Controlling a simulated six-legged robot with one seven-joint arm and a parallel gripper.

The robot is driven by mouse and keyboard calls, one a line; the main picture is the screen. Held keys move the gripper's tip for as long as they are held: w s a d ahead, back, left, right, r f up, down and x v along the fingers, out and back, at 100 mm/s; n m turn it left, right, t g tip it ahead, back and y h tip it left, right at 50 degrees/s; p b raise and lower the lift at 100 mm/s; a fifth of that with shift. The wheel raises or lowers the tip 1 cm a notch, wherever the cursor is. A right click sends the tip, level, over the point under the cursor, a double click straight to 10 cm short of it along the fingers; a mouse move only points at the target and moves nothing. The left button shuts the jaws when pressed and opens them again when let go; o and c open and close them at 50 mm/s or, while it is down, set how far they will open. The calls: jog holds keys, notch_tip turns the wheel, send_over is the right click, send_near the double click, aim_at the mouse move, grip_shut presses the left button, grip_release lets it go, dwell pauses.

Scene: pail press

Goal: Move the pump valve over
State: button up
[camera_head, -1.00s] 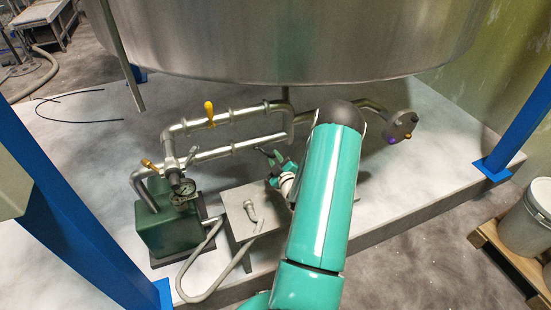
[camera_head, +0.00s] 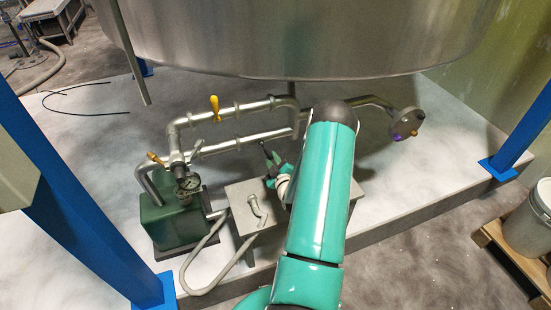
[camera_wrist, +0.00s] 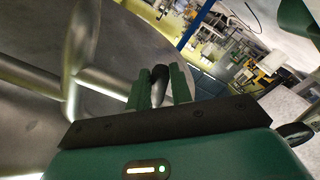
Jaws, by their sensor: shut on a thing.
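The green pump (camera_head: 172,220) stands at the left on the white platform, with a round gauge (camera_head: 189,184) above it. A small yellow-orange valve lever (camera_head: 156,158) sits on the pipework by the pump. A second yellow lever (camera_head: 214,108) stands upright on the upper pipe. I cannot tell which one is the pump valve. My gripper (camera_head: 268,158) is in front of the lower pipe, right of both levers and apart from them. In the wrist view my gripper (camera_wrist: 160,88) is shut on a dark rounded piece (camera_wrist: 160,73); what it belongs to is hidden.
Steel pipes (camera_head: 240,142) run behind my gripper, under the large steel tank (camera_head: 300,40). A grey box (camera_head: 240,195) with a bent hose stands below the gripper. Blue posts (camera_head: 520,140) flank the platform. A white pail (camera_head: 530,225) is at the right.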

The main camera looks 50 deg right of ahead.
jog(key=shift+w+a+f, duration=0.15)
jog(key=shift+a, duration=0.15)
jog(key=shift+o, duration=0.3)
jog(key=shift+w+a, duration=0.75)
jog(key=shift+a, duration=0.3)
jog(key=o, duration=0.8)
jog(key=shift+a, duration=0.1)
jog(key=shift+o, duration=0.2)
jog(key=shift+s+f, duration=0.1)
jog(key=shift+s, duration=0.1)
